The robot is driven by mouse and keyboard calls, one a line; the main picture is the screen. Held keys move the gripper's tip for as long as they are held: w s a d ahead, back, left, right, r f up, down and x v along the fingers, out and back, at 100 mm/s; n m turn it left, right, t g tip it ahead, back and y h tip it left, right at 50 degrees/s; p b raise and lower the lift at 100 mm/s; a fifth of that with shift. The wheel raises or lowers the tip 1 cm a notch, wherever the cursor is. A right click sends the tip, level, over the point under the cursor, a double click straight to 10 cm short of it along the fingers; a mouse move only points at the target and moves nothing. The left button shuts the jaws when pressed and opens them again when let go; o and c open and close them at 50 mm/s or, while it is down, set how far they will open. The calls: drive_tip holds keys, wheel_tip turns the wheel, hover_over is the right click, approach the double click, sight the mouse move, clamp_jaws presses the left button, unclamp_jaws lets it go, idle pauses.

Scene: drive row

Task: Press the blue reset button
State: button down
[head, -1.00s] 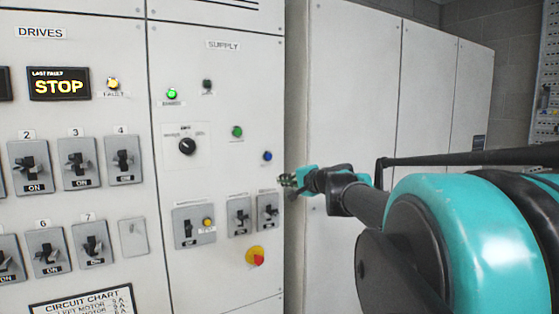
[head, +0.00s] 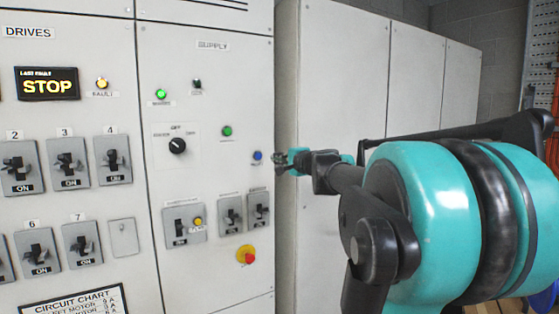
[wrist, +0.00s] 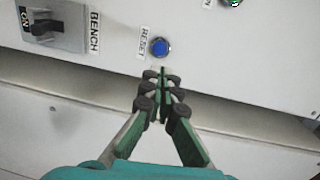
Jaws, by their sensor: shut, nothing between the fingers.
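The blue reset button (head: 257,155) is on the right side of the SUPPLY panel, below and right of a green button. In the wrist view the blue button (wrist: 160,47) sits beside a RESET label (wrist: 143,41). My gripper (head: 280,161) is just right of the button in the head view. In the wrist view its fingertips (wrist: 162,78) are together with nothing between them, just below the button in the picture. A small gap shows between tips and button there; I cannot tell the depth.
A green button (head: 227,131), a black rotary knob (head: 177,146) and a red-and-yellow emergency stop (head: 245,255) are on the same panel. Switches (head: 258,208) sit below the button; the BENCH switch (wrist: 45,30) shows in the wrist view. Plain cabinets (head: 345,70) stand to the right.

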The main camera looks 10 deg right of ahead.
sight(259, 156)
drive_tip(key=x, duration=1)
